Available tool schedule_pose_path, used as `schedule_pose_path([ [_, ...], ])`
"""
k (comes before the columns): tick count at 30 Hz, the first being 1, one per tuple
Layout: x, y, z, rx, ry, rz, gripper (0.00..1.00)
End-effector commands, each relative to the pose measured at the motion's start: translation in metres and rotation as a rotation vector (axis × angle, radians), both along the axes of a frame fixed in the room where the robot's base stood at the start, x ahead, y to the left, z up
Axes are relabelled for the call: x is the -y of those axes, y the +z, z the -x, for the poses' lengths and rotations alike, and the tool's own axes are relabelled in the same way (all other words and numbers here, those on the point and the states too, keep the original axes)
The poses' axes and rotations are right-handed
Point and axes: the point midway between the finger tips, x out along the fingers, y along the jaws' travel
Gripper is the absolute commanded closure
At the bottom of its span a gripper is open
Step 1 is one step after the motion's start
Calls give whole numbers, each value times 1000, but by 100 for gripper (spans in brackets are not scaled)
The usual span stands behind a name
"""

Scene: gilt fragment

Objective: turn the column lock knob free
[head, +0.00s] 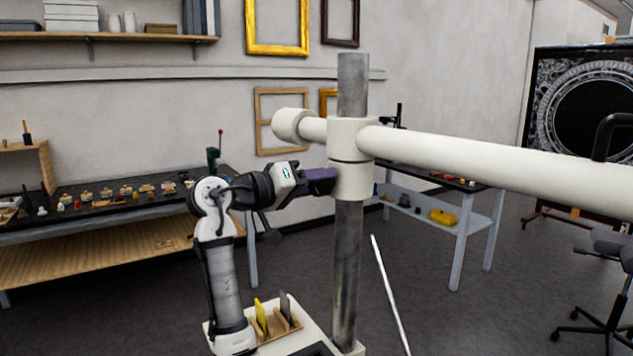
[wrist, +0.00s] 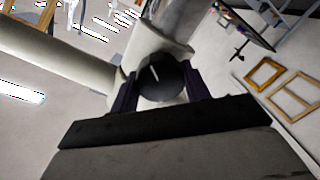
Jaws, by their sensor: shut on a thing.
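The column lock knob (wrist: 162,77) is a dark round knob with a pale line on its face, seen in the wrist view against the white collar. My gripper (wrist: 160,88) has its two dark purple fingers on either side of the knob and is shut on it. In the head view my gripper (head: 322,180) reaches from the left to the white collar (head: 351,150) on the grey metal column (head: 346,265). The knob is hidden there behind the fingers.
A thick white horizontal arm (head: 480,161) runs right from the collar, with a rounded end (head: 290,125) on the left. A workbench with small items (head: 110,200) stands behind left. A thin pale rod (head: 390,295) slants right of the column. A stool (head: 605,290) stands at right.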

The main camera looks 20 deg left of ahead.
Motion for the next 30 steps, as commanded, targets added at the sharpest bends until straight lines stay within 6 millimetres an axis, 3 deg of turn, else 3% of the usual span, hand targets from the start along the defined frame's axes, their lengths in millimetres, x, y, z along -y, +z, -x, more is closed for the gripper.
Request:
schedule_pose_path([
  [15, -2, 1, -1, -262, 4, 344, 76],
  [30, -3, 1, -1, -360, 5, 471, 76],
])
